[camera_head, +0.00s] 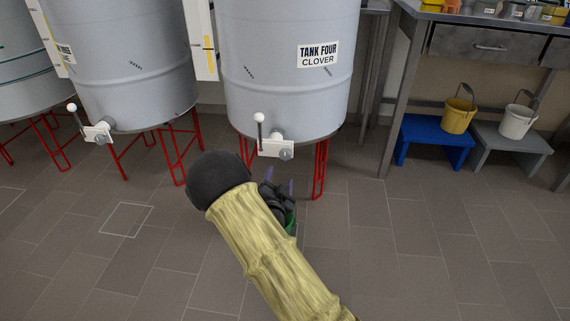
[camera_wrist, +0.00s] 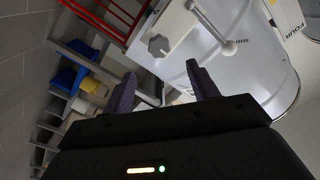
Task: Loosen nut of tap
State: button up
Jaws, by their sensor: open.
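The tank labelled "TANK FOUR CLOVER" (camera_head: 290,95) stands on red legs in the head view. Its tap has a white plate (camera_head: 276,149), a grey nut (camera_head: 285,154) at the front, and an upright lever with a white ball (camera_head: 259,117). In the wrist view the nut (camera_wrist: 159,45) and the lever's ball end (camera_wrist: 229,48) show beyond my fingers. My gripper (camera_head: 278,186) is open and empty, below and in front of the tap. Its two purple fingers (camera_wrist: 162,88) are apart and touch nothing that I can see. Part of my gripper is hidden behind my arm in the head view.
Another tank (camera_head: 130,70) with its own tap (camera_head: 98,133) stands at left. At right, a yellow bucket (camera_head: 457,114) sits on a blue stool (camera_head: 432,140), and a white bucket (camera_head: 516,121) on a grey stool (camera_head: 508,142), under a metal bench (camera_head: 490,42). The tiled floor in front is clear.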

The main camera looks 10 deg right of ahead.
aim_at(285, 156)
jog(key=b+x, duration=0.3)
jog(key=x, duration=0.5)
jog(key=shift+w+d+f, duration=0.2)
jog(key=shift+w+d, duration=0.1)
jog(key=shift+w, duration=0.05)
jog(key=shift+w+d+r+b, duration=0.15)
jog(key=shift+w+b, duration=0.25)
jog(key=shift+w, duration=0.2)
jog(key=c, duration=1)
